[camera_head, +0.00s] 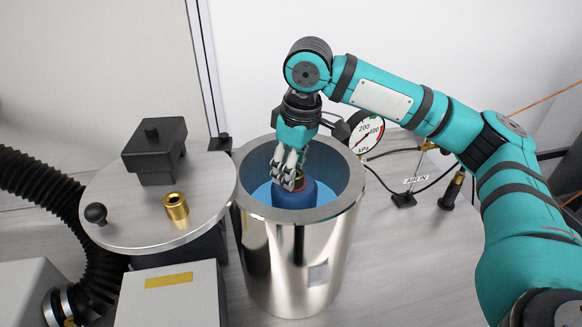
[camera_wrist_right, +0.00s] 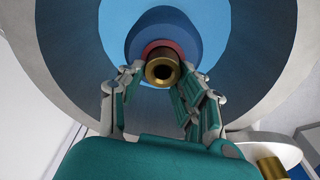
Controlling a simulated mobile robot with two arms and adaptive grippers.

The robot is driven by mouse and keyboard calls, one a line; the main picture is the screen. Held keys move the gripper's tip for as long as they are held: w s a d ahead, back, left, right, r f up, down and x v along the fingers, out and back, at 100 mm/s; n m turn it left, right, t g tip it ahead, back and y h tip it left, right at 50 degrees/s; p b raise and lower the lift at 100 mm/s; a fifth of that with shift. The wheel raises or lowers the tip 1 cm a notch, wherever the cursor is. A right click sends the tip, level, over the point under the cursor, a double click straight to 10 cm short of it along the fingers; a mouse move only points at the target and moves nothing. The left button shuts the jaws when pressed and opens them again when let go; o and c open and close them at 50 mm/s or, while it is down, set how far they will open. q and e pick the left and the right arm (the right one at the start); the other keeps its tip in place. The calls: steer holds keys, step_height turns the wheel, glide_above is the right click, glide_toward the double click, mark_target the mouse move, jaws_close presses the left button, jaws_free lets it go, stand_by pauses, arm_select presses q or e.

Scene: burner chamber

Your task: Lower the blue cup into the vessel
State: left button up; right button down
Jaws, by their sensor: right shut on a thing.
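The vessel (camera_head: 297,247) is a tall shiny metal cylinder with an open top. The blue cup (camera_head: 305,197) is inside it, below the rim, with its lower part hard to see against the blue interior. My right gripper (camera_head: 287,180) reaches down through the opening and is shut on the cup's brass neck. In the right wrist view the gripper (camera_wrist_right: 166,88) has its fingers on both sides of the brass neck (camera_wrist_right: 162,68), with the blue cup (camera_wrist_right: 162,24) and a red ring behind it. Whether the cup touches the vessel floor cannot be told. My left gripper is not in view.
The round lid (camera_head: 130,217) is swung to the left, carrying a black block, a black knob and a brass fitting (camera_head: 176,206). A pressure gauge (camera_head: 366,132) stands close behind the vessel on the right. Hoses and an AIR IN label (camera_head: 416,180) lie right of it.

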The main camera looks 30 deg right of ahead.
steer(key=shift+f, duration=1.05)
steer(key=c, duration=0.9)
jaws_free()
steer(key=shift+o, duration=0.3)
steer(key=shift+f, duration=0.1)
steer(key=shift+f, duration=0.1)
step_height(320, 180, up, 12)
steer(key=s, duration=0.1)
steer(key=shift+s+d, duration=0.25)
steer(key=shift+d, duration=0.2)
